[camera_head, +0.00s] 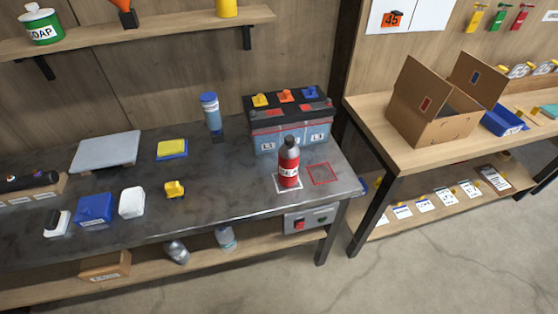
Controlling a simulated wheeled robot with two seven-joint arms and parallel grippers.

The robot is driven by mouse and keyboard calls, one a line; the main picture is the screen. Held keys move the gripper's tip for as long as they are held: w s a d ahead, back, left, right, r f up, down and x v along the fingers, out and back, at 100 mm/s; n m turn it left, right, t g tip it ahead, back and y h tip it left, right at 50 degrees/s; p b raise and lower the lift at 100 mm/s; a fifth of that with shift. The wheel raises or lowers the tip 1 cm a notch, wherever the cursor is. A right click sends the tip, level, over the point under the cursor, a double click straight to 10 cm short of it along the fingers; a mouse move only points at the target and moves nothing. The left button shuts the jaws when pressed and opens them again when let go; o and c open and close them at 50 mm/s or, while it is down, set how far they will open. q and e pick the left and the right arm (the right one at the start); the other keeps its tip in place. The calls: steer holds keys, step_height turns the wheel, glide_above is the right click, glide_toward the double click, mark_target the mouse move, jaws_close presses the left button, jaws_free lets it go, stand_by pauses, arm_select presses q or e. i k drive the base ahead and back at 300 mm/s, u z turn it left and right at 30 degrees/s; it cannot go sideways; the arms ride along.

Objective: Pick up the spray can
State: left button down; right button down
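The spray can (289,167) is a red bottle-shaped can with a dark cap and a white label. It stands upright on a white-outlined square on the dark workbench (240,190), near its right front corner. It is in front of the large battery with a black top (290,130). A red-outlined square (321,173) is just right of the can and looks empty. Neither of my grippers is in view.
A blue bottle (211,111), a yellow sponge-like block (172,148), a small yellow item (175,189) and a blue box (95,208) stand on the bench. A second table at right holds an open cardboard box (428,117). Clear floor lies in front.

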mark_target(288, 156)
steer(key=k, duration=0.5)
steer(key=z, duration=2.2)
steer(key=i, duration=1.6)
steer(key=u, duration=2.15)
